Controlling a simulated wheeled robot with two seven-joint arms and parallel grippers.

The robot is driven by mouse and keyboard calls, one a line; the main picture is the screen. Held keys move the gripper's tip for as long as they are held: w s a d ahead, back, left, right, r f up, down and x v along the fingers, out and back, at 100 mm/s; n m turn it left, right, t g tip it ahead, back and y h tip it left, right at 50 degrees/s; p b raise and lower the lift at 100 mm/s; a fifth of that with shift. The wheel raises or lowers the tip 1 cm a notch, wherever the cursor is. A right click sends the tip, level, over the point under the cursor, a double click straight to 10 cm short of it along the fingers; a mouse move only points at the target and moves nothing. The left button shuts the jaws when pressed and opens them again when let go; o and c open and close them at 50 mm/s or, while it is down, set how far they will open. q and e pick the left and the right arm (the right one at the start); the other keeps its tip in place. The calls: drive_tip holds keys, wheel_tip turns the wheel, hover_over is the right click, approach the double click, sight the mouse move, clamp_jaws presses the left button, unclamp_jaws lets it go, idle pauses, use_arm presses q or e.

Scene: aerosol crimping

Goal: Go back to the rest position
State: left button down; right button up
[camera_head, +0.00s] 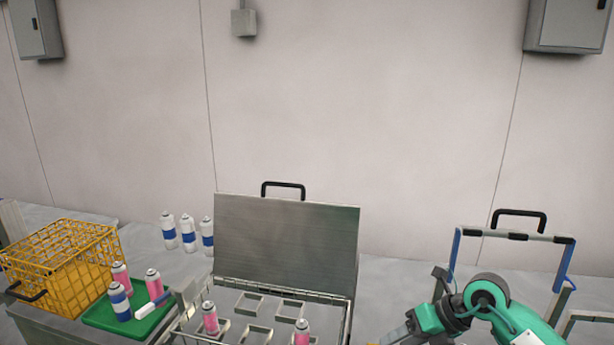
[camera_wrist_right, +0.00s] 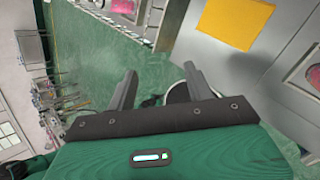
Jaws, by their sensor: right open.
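My right arm (camera_head: 490,298) comes in at the lower right of the head view, green and grey, bent at a joint. Its gripper end is cut off or unclear at the bottom edge there. In the right wrist view my right gripper (camera_wrist_right: 160,85) is open. Its two dark fingers stand apart with nothing between them. Green floor (camera_wrist_right: 95,60) and part of a grey structure lie beyond the fingers. My left gripper is in neither view.
A lidded metal box (camera_head: 285,240) with pink cans stands left of my right arm. A blue-sided frame (camera_head: 453,250) stands behind the arm. A yellow basket (camera_head: 65,262), a green tray (camera_head: 100,318) with cans and several white-blue cans (camera_head: 188,233) are at left.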

drive_tip(key=s+a+r+m+t+y, duration=0.4)
drive_tip(key=a+r+m+t+y, duration=0.3)
drive_tip(key=a+r+y, duration=0.35)
drive_tip(key=w+d+f+m+t+h, duration=0.1)
drive_tip(key=d+f+m+t+h, duration=0.1)
drive_tip(key=d+m+t+h, duration=0.6)
drive_tip(key=d+f+m+t+h, duration=0.15)
drive_tip(key=m+t+h, duration=0.3)
drive_tip(key=m, duration=0.65)
drive_tip(key=s+d+f+m+g+h, duration=0.3)
drive_tip(key=d+f+m+g+h, duration=0.3)
drive_tip(key=f, duration=0.3)
drive_tip(key=s+a+f+m+g, duration=0.1)
drive_tip(key=s+f+m+g, duration=0.1)
drive_tip(key=s+f+g, duration=0.7)
drive_tip(key=s+a+f+m+g, duration=0.1)
drive_tip(key=s+f+m+g, duration=0.2)
drive_tip(key=s+f, duration=0.75)
drive_tip(key=s+f+g, duration=0.1)
drive_tip(key=s+f, duration=0.1)
drive_tip(key=f, duration=1.2)
drive_tip(key=s+f+g, duration=0.1)
drive_tip(key=s+f, duration=0.1)
drive_tip(key=f, duration=1.2)
drive_tip(key=s+d+f, duration=0.3)
drive_tip(key=s+f, duration=1.5)
drive_tip(key=f, duration=0.1)
drive_tip(key=shift+s+d+f+n+g, duration=0.2)
drive_tip(key=shift+s+f+n+g, duration=0.1)
drive_tip(key=shift+n+g, duration=0.15)
